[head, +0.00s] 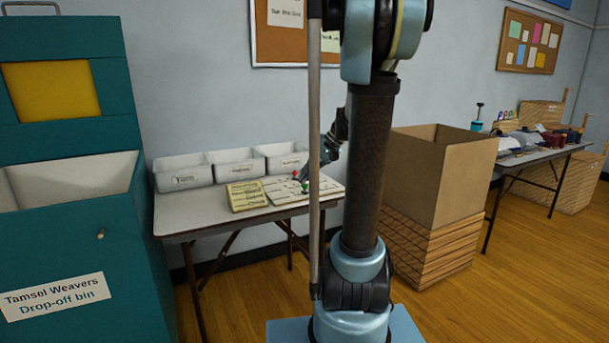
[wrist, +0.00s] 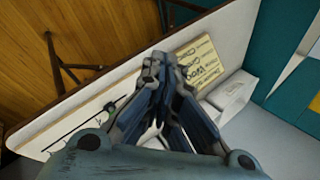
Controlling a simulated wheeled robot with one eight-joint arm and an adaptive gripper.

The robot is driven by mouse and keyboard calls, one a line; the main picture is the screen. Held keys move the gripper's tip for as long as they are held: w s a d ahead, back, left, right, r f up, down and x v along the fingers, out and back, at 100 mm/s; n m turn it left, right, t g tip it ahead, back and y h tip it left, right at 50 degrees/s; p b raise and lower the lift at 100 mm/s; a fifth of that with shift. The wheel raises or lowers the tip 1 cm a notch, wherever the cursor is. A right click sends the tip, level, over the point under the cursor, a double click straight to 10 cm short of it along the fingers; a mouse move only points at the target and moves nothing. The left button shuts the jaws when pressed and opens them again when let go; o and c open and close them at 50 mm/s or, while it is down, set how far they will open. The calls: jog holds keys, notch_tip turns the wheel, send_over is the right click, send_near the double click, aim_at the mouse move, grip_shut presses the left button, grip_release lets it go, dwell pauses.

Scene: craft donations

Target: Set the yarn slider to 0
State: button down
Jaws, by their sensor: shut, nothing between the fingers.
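A pale slider board (head: 325,186) lies on the folding table, with a small red knob (head: 295,174) and a dark green one (head: 304,186). My gripper (head: 303,177) is low over the board, close to these knobs; touching or apart I cannot tell. In the wrist view my gripper (wrist: 166,68) has its fingers together and empty. The board (wrist: 85,118) also shows there, left of the fingers, with thin dark slots and a dark knob (wrist: 110,106). Its labels are unreadable, so I cannot tell which slider is yarn. My arm hides part of the board's right side.
A yellow sign (head: 246,195) lies beside the board on the table (head: 200,224). White bins (head: 183,172) line the wall behind. A teal drop-off bin (head: 60,240) stands left. A large open cardboard box (head: 450,180) stands right, before another loaded table (head: 540,153).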

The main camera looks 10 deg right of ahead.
jog(key=w+d+f+t+y, duration=0.1)
jog(key=w+d+f+y, duration=0.1)
jog(key=w+d, duration=0.4)
jog(key=w+d+f+t+y, duration=0.1)
jog(key=w+d+f+y, duration=0.2)
jog(key=w, duration=0.9)
jog(key=w+d+f+y, duration=0.2)
jog(key=w+d+y, duration=0.1)
jog(key=w+d, duration=0.5)
jog(key=shift+w+d+f+m+t, duration=0.15)
jog(key=shift+w+d+m+t, duration=0.05)
jog(key=shift+w, duration=0.3)
jog(key=shift+w+d+f+m+t, duration=0.1)
jog(key=shift+w+d+m+t, duration=0.1)
jog(key=shift+w, duration=0.3)
jog(key=shift+a+f, duration=0.1)
send_near(295, 175)
jog(key=w+a, duration=0.2)
jog(key=a, duration=0.1)
jog(key=w+a, duration=0.1)
jog(key=w, duration=0.1)
jog(key=shift+a+f, duration=0.3)
jog(key=shift+a, duration=0.05)
